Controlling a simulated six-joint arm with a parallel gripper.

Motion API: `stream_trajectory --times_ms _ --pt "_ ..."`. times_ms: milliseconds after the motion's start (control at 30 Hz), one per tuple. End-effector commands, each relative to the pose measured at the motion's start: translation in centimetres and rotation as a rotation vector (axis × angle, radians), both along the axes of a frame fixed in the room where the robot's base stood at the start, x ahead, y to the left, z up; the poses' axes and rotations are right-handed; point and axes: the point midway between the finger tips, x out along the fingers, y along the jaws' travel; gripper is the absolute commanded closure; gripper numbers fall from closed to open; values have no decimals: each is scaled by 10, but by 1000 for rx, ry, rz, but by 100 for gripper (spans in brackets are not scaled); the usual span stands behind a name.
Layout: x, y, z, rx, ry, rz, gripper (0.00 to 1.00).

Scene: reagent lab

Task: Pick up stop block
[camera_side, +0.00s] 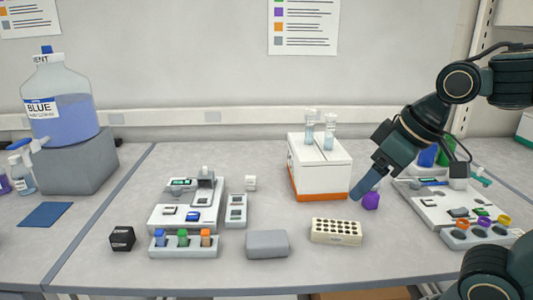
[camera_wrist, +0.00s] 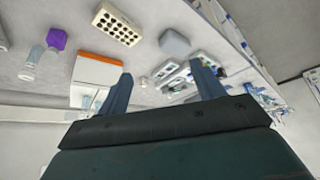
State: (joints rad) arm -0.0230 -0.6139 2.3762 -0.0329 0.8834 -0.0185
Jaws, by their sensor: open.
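No block carries a readable "stop" label, so I cannot tell for certain which one is the stop block. A plain grey block (camera_side: 267,244) with rounded edges lies at the front middle of the bench. It also shows in the wrist view (camera_wrist: 174,42). A small black cube (camera_side: 122,238) with pale marks sits at the front left. My gripper (camera_side: 362,189) hangs above the bench at the right, beside the purple item (camera_side: 371,201), apart from the grey block. In the wrist view my two fingers (camera_wrist: 163,88) are spread with nothing held between them.
A cream rack with holes (camera_side: 336,231) stands right of the grey block. A white box with an orange base (camera_side: 318,168) holds two tubes behind it. A rack with coloured caps (camera_side: 184,243) and a white device (camera_side: 187,209) stand left.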

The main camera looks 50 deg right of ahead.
Motion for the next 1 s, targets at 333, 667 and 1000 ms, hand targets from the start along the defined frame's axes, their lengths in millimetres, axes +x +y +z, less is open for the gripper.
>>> stream_trajectory --times_ms 333,667,1000 --pt "88 28 30 -2 -6 137 33" --pt "174 64 37 0 -17 268 33" --pt "259 107 21 6 -30 399 33"
